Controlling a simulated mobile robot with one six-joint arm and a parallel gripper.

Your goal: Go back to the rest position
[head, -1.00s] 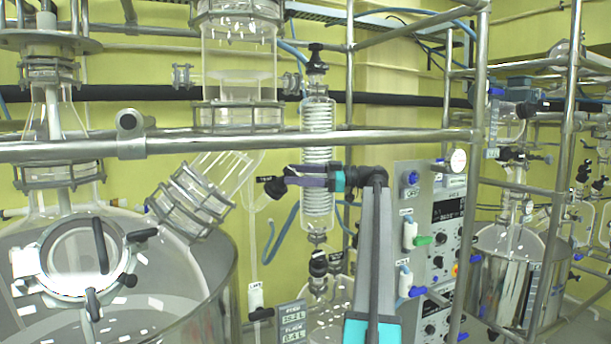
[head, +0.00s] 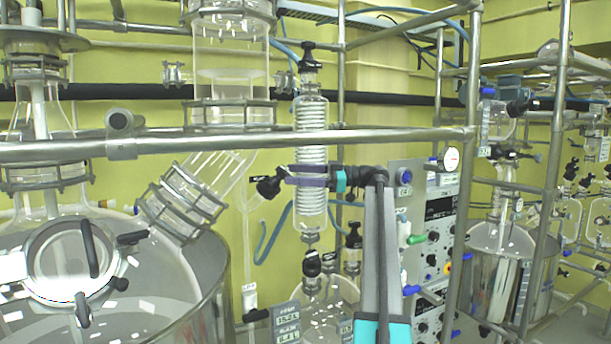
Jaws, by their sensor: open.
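The fingers pass in front of the glass coil condenser (head: 312,125) in the picture. A black valve knob (head: 268,187) on a glass side piece shows just left of the fingertips. I cannot tell how far apart in depth they are, or whether they touch.
A large glass reactor (head: 190,268) with a round port stands at left. A horizontal steel rail (head: 290,139) crosses the view. A control panel (head: 403,235) with valves and dials stands right of my arm. More glassware (head: 500,240) sits behind steel posts at far right.

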